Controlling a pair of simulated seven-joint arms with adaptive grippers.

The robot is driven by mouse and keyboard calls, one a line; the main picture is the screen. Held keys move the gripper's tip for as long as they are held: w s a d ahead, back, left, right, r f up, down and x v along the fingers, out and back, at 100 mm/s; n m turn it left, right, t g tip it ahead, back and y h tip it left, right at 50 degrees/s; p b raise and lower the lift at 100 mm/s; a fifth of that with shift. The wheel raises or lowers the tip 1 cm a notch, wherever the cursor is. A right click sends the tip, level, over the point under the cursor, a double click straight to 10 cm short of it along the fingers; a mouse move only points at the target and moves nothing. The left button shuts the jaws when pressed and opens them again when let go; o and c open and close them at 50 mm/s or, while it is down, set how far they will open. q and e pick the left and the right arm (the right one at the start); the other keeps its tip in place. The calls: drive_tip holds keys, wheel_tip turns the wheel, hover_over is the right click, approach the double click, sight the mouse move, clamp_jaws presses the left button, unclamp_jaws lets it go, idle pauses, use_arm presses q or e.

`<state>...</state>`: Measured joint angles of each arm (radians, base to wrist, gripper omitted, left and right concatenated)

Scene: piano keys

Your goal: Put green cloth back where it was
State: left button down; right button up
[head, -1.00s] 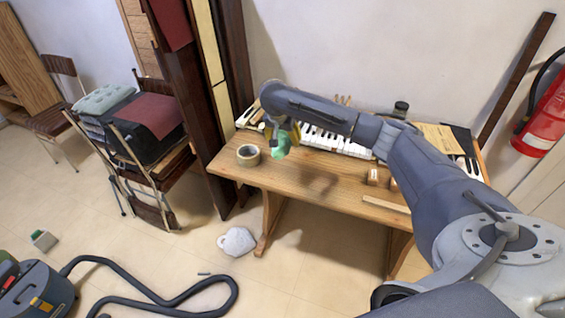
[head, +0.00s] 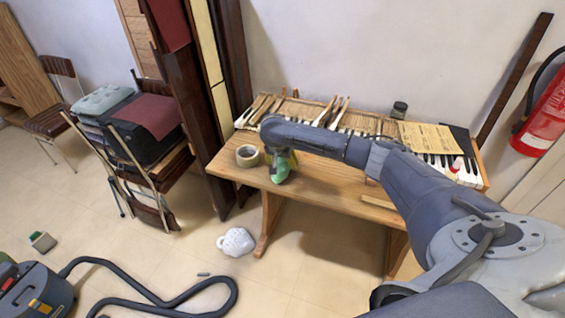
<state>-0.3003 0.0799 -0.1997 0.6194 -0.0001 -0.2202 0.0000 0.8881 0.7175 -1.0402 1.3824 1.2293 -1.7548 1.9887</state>
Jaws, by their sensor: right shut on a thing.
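The green cloth (head: 281,171) hangs bunched below my right gripper (head: 281,155), near the front edge of the wooden table (head: 325,184). My right gripper is shut on the cloth, just right of the tape roll. The fingertips are partly hidden by the cloth and the wrist. I cannot tell whether the cloth touches the tabletop. My left gripper is not in view.
A tape roll (head: 248,156) stands left of the gripper. Piano keys (head: 440,165) line the table's back, with a paper sheet (head: 428,137) and a dark jar (head: 399,110). The table's front middle is clear.

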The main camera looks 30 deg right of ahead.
drive_tip(key=shift+f, duration=0.2)
drive_tip(key=o, duration=1.1)
